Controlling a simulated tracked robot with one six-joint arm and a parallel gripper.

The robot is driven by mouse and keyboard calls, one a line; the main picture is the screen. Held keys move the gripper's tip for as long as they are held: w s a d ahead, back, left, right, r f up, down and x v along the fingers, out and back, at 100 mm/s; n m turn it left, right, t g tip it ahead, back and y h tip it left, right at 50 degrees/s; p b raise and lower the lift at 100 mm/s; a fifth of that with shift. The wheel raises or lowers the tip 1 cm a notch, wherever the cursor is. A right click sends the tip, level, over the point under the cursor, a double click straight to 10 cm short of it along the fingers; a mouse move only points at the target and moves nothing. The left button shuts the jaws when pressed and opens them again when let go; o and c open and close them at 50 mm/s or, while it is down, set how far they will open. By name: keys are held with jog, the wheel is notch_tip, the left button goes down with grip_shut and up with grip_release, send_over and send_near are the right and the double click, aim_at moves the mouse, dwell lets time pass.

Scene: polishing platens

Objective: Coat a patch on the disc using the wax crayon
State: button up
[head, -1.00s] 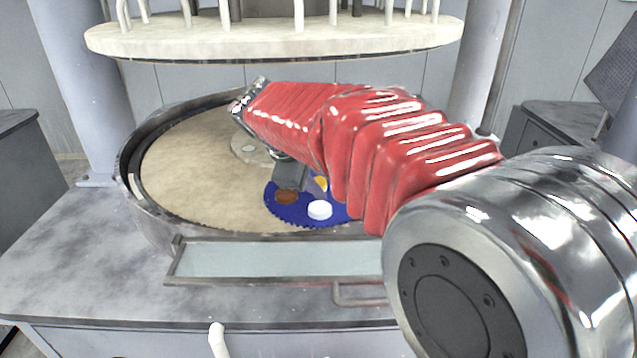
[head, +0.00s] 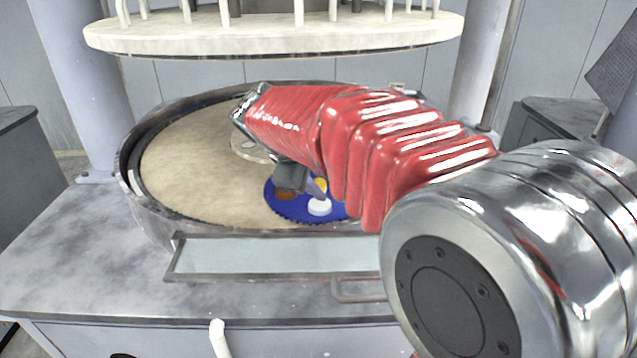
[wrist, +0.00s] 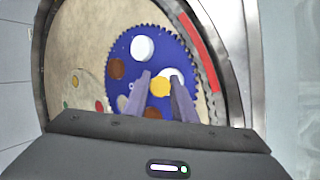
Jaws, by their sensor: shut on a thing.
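My gripper (wrist: 162,92) is shut on a small yellow piece (wrist: 160,86), which appears to be the wax crayon, seen nearly end-on between the fingertips. In the head view, my gripper (head: 312,186) reaches down over the blue toothed carrier (head: 284,213), with a bit of yellow showing beside the fingers. The carrier holds white discs, one clear of the fingers (wrist: 142,48) and one partly hidden behind the yellow piece (wrist: 174,75), and brown discs (wrist: 117,69). I cannot tell whether the crayon touches a disc. Any wax mark is too small to see.
The carrier lies on a tan round platen (head: 190,165) inside a raised dark rim (head: 128,165). A round hub plate (wrist: 78,88) with coloured dots sits left of the carrier in the wrist view. A pale upper plate (head: 270,35) hangs above. A shallow glass-like tray (head: 275,256) is in front.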

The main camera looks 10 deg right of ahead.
jog(key=shift+s+a, duration=0.25)
jog(key=shift+s, duration=0.75)
jog(key=shift+s+a, duration=0.2)
jog(key=shift+s, duration=0.75)
jog(key=shift+w+d, duration=0.2)
jog(key=shift+w, duration=0.8)
jog(key=shift+w+d, duration=0.2)
jog(key=shift+w, duration=0.75)
jog(key=shift+r, duration=0.1)
jog(key=shift+r, duration=2.9)
